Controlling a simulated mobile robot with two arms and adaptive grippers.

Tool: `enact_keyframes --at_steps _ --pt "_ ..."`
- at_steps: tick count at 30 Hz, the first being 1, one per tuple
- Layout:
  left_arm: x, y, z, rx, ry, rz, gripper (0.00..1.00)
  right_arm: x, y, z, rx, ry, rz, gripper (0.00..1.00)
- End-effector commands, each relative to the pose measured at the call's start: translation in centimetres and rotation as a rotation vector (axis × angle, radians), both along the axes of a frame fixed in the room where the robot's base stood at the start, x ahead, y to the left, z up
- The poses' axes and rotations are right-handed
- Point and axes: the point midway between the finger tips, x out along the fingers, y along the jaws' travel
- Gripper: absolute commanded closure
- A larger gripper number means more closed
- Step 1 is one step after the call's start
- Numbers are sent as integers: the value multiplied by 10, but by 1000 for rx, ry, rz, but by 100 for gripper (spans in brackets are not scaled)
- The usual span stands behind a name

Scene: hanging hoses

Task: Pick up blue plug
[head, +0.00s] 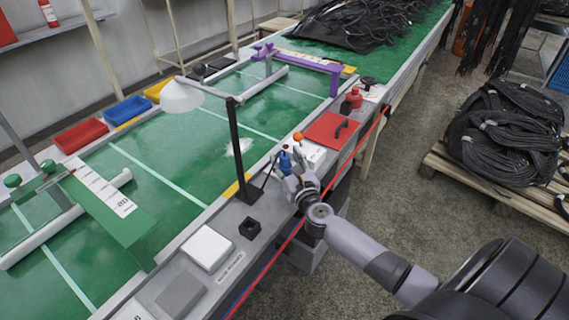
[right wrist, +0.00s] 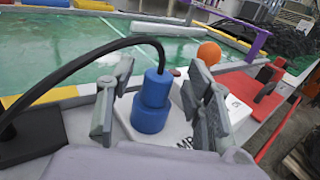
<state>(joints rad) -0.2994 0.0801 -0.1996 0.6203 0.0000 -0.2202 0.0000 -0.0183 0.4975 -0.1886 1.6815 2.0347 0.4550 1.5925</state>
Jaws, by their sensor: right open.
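The blue plug (right wrist: 152,105) stands upright in the right wrist view, with a black hose curving from its top to the left. It stands at a white block (right wrist: 178,127). My right gripper (right wrist: 160,103) is open, with one finger on each side of the plug; I cannot tell whether either finger touches it. In the head view the blue plug (head: 284,163) is small and partly hidden by my right gripper (head: 286,172). My left gripper does not show in either view.
An orange ball (right wrist: 209,53) sits just behind the plug. A red plate (head: 331,131) with a black handle lies beyond my gripper. A black lamp post (head: 238,150) stands close to the left. A black square holder (head: 250,228) and a white box (head: 207,248) sit along the bench edge.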

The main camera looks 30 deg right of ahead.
Motion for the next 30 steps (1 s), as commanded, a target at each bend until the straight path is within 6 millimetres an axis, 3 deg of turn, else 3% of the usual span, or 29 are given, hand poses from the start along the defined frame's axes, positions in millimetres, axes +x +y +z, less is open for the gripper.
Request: enact_keyframes --at_steps 3,11,30 --pt "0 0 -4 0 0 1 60 11 -2 -1 0 0 0 53" --pt "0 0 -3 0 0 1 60 13 -3 0 0 1 0 53" --pt "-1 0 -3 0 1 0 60 13 -3 0 0 1 0 96"
